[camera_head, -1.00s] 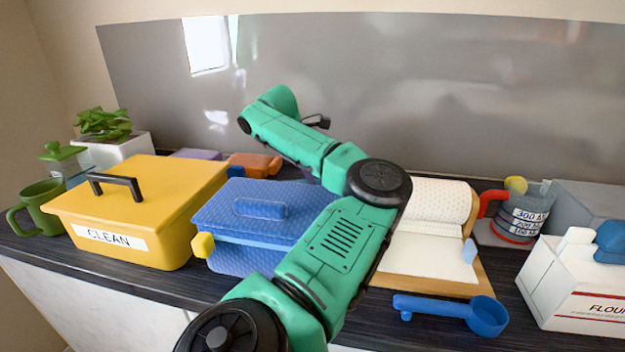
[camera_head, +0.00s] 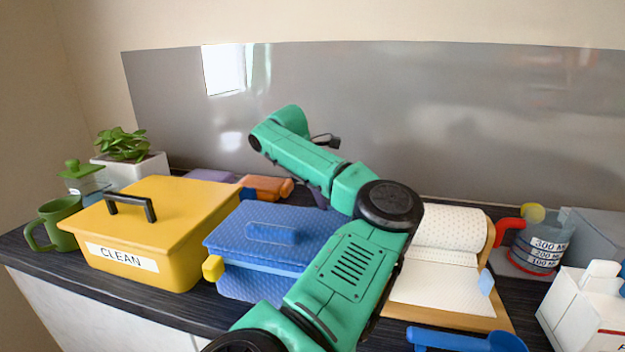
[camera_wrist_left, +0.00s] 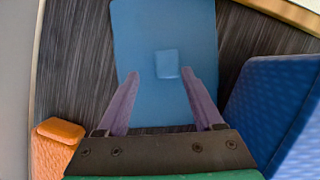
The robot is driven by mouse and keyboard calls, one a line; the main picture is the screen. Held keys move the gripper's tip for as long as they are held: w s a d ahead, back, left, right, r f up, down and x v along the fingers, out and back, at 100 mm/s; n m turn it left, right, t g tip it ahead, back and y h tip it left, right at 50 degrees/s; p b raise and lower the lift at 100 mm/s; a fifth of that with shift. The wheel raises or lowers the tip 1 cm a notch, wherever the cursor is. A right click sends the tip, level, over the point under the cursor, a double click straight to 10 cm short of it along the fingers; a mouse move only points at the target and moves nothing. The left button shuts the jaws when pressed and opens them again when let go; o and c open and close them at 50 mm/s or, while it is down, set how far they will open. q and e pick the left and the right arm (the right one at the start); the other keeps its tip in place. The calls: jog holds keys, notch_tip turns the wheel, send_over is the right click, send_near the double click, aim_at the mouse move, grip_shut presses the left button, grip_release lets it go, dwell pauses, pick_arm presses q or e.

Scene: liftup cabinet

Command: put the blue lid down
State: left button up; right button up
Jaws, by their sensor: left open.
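In the left wrist view, a flat blue lid (camera_wrist_left: 140,35) with a small square knob (camera_wrist_left: 167,64) shows over the dark counter. It looks flat on the counter, but I cannot tell if it touches. My left gripper (camera_wrist_left: 159,73) is open, its two purple fingers on either side of the knob with a gap to each. In the head view my green arm and the blue box hide most of this area; only a small blue piece shows beside the orange object. My right gripper is not in view.
A blue box (camera_head: 262,288) with a handled lid stands mid-counter, also in the left wrist view (camera_wrist_left: 270,105). The yellow CLEAN box (camera_head: 190,215) is to its left. An orange object (camera_head: 268,187) lies behind. A paper holder (camera_head: 440,318) and blue scoop (camera_head: 470,340) are right.

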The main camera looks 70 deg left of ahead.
pick_arm(q)
jog(key=p+v, duration=0.1)
jog(key=v, duration=0.9)
jog(key=shift+r, duration=0.15)
